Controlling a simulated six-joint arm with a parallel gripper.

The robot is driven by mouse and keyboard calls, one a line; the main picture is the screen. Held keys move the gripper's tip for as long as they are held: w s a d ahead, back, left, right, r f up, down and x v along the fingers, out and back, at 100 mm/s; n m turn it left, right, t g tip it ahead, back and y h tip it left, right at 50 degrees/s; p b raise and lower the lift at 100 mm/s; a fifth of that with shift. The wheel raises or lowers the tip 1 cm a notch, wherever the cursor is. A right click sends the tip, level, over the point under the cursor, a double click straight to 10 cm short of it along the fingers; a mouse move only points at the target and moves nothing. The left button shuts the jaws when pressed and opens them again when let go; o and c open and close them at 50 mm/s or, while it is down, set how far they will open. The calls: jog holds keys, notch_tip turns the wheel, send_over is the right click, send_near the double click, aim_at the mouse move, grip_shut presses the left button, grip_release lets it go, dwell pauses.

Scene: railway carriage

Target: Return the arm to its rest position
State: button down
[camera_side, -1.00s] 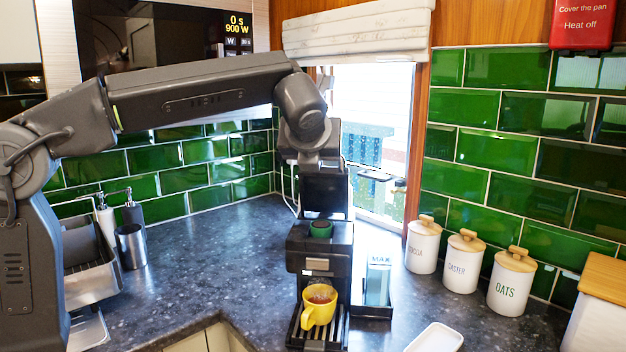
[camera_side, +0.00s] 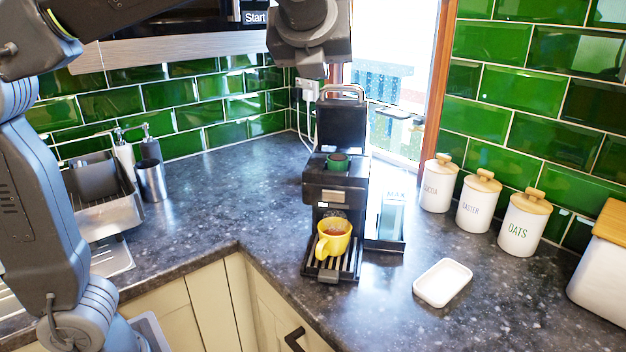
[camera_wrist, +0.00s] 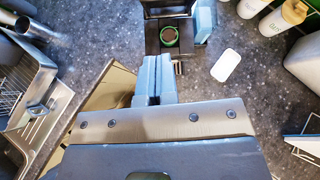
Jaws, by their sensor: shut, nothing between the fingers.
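My gripper (camera_wrist: 153,80) shows in the wrist view with its two blue-grey fingers pressed together and nothing between them. It hangs above the worktop, on the near side of the coffee machine. In the side view my wrist is at the top, above and a little left of the coffee machine (camera_side: 335,190), clear of it; the fingertips cannot be made out there. The machine's lid (camera_side: 341,122) stands up. A round green-rimmed piece (camera_side: 338,162) sits in its top and also shows in the wrist view (camera_wrist: 169,36). A yellow mug (camera_side: 333,238) stands on the drip tray.
A water tank (camera_side: 391,220) stands right of the machine, with a white dish (camera_side: 442,283) in front. Canisters (camera_side: 480,202) line the tiled wall. A dish rack (camera_side: 105,195), a steel cup (camera_side: 151,181) and bottles are at left. Middle-left worktop is clear.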

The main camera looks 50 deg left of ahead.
jog(key=s+a+f+n+g+h, duration=0.1)
jog(key=s+f+n+h, duration=0.2)
jog(key=s+f+n, duration=0.5)
jog(key=s+a+f+n+g+h, duration=0.1)
jog(key=s+a+f+n+h, duration=0.1)
jog(key=s+f+n, duration=0.7)
notch_tip(320, 180, down, 6)
jog(key=n+h, duration=0.1)
jog(key=n, duration=0.8)
jog(key=shift+s+f+n+g+h, duration=0.15)
jog(key=shift+f+n+g+h, duration=0.15)
jog(key=shift+n, duration=0.1)
